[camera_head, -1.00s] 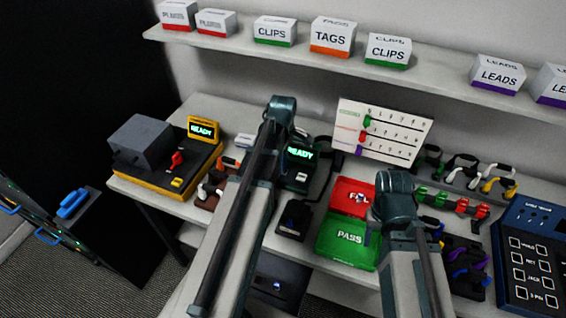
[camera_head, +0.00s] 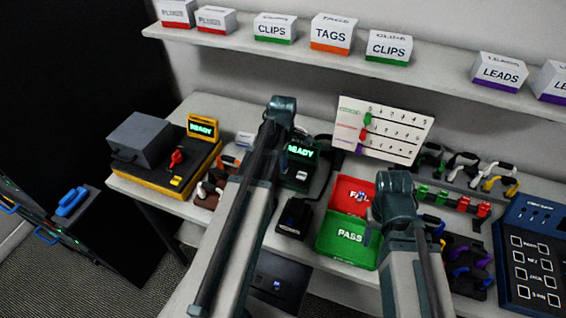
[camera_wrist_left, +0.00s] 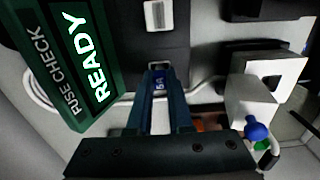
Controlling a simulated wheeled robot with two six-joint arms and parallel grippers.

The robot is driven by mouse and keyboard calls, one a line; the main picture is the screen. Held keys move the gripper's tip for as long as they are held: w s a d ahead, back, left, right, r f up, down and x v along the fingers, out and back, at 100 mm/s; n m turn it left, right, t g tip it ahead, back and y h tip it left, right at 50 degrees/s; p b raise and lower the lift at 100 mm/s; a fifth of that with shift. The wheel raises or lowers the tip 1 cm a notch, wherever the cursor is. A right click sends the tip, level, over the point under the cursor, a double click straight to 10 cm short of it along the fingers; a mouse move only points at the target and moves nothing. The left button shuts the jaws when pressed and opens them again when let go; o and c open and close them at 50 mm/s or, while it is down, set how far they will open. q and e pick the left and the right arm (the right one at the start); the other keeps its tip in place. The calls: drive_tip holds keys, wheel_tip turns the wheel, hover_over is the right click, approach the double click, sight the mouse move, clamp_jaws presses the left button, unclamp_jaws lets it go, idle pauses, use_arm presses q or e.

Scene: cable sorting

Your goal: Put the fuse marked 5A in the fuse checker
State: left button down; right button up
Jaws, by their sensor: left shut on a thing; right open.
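My left gripper (camera_wrist_left: 158,75) is shut on a small blue fuse marked 5A (camera_wrist_left: 158,84) in the left wrist view. The fuse checker (camera_head: 300,153) has a dark green screen reading READY. In the left wrist view its screen (camera_wrist_left: 85,60) is at the left, and its dark body with a pale slotted holder (camera_wrist_left: 158,15) lies ahead of the fingertips. The fuse is apart from that holder in the picture. In the head view my left arm hides the fuse and fingertips. My right gripper (camera_head: 372,231) is open near the green PASS tray, mostly hidden by its own arm.
A red FAIL tray (camera_head: 345,192) and green PASS tray (camera_head: 330,243) lie right of the checker. A black block (camera_head: 292,217) stands in front of it. A yellow-based tester (camera_head: 150,182) is at left. A white board (camera_head: 405,150) stands behind; a shelf (camera_head: 230,42) holds labelled boxes.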

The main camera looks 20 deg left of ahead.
use_arm(q)
drive_tip(key=c, duration=0.8)
unclamp_jaws()
drive_tip(key=shift+o, duration=0.6)
drive_tip(key=o, duration=0.5)
wheel_tip(320, 180, up, 8)
drive_tip(key=p, duration=0.8)
use_arm(e)
wheel_tip(320, 180, up, 8)
